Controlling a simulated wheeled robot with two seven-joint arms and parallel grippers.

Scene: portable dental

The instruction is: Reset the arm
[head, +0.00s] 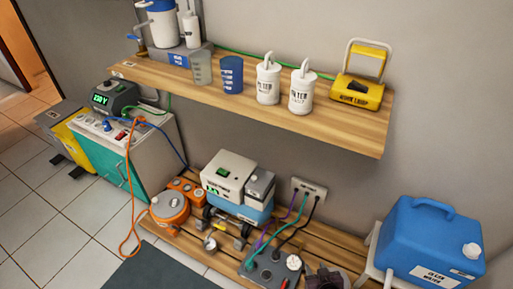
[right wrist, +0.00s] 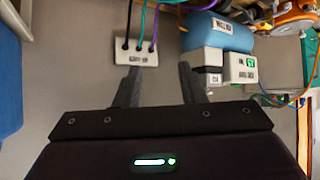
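My right gripper (head: 325,274) shows at the bottom edge of the head view, right of the middle, in front of the slatted lower bench (head: 185,178). In the right wrist view its two dark fingers (right wrist: 158,78) are spread apart with nothing between them. The wall socket plate (right wrist: 135,51) lies beyond the fingers in that view, which looks upside down. It also shows in the head view (head: 309,187) with cords plugged in. My left gripper is not in view.
A blue water container (head: 425,240) stands at the right. A grey control box (head: 262,270) and a white-and-blue machine (head: 228,175) sit on the bench left of my gripper. A wooden shelf (head: 340,125) holding bottles, cups and a yellow lamp (head: 358,92) juts out above.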

